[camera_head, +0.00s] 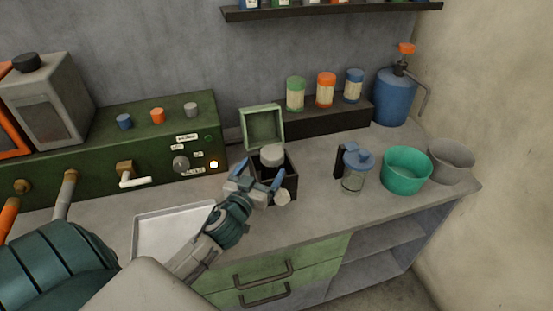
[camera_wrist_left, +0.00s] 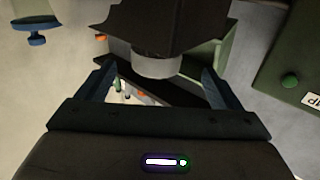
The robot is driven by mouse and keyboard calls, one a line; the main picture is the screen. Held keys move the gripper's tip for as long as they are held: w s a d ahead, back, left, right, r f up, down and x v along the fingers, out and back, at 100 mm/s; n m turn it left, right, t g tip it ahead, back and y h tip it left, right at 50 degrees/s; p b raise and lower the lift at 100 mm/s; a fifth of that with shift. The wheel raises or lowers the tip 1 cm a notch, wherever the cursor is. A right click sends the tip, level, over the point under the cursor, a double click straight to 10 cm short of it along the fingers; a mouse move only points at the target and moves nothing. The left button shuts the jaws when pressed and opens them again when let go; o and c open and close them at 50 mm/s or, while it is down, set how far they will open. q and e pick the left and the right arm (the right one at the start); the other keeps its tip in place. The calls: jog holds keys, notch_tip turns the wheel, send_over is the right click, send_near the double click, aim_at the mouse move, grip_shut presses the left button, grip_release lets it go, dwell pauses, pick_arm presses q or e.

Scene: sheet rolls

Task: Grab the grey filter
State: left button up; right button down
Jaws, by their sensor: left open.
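A light grey round piece (camera_head: 272,153), which looks like the grey filter, stands out of the top of a small dark box (camera_head: 291,178) with its green lid (camera_head: 262,126) open. In the left wrist view the grey piece (camera_wrist_left: 157,67) shows between and just beyond the fingers, below the dark box in the picture. My left gripper (camera_head: 259,178) is open in front of the box, its blue fingers spread. Nothing is held between them. I cannot tell whether a finger touches the box. My right gripper is not in view.
A pale tray (camera_head: 143,241) lies on the counter at left, before the green machine (camera_head: 100,140). A blue-lidded jug (camera_head: 354,172), green bowl (camera_head: 405,172) and grey bowl (camera_head: 451,160) stand to the right. Coloured jars (camera_head: 326,91) stand on a raised ledge behind.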

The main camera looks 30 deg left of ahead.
aim_at(266, 163)
pick_arm(q)
jog(key=w, duration=0.2)
jog(key=w+p, duration=0.1)
jog(key=shift+a+r, duration=0.25)
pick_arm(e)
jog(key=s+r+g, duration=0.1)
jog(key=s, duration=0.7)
pick_arm(q)
jog(key=shift+w, duration=0.35)
jog(key=w+p, duration=0.3)
jog(key=shift+a+r, duration=0.1)
jog(key=shift+r, duration=0.2)
jog(key=shift+w+a+f, duration=0.1)
jog(key=shift+w+f, duration=0.05)
jog(key=shift+w, duration=0.3)
jog(key=shift+w+a+f, duration=0.1)
jog(key=shift+w+f, duration=0.05)
jog(key=shift+w, duration=0.3)
jog(key=shift+w+f, duration=0.1)
jog(key=shift+w, duration=0.05)
jog(key=c, duration=1.3)
jog(key=shift+o, duration=0.2)
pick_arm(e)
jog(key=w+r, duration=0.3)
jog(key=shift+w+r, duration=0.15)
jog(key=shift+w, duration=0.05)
